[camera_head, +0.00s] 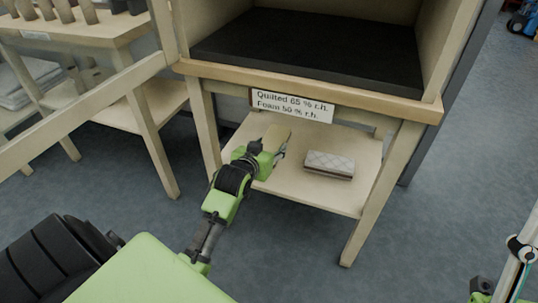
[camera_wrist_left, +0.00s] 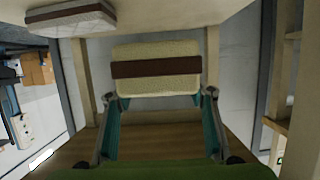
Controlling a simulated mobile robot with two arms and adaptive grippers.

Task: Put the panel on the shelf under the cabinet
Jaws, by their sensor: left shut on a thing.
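A cream, textured panel with a dark brown band (camera_wrist_left: 156,69) is between the fingers of my left gripper (camera_wrist_left: 158,98) in the left wrist view. In the head view, my left gripper (camera_head: 268,156) is shut on this panel (camera_head: 277,136) over the left part of the lower shelf (camera_head: 310,195). The gripper hides much of the panel there. I cannot tell whether the panel touches the shelf. The cabinet (camera_head: 305,85) stands above the shelf, open in front with a black floor. My right gripper does not show clearly.
A grey quilted panel with a brown band (camera_head: 329,164) lies on the right half of the shelf; it also shows in the left wrist view (camera_wrist_left: 72,19). A label (camera_head: 291,105) hangs on the cabinet's front edge. Wooden legs (camera_head: 375,205) flank the shelf. Another table (camera_head: 95,35) stands left.

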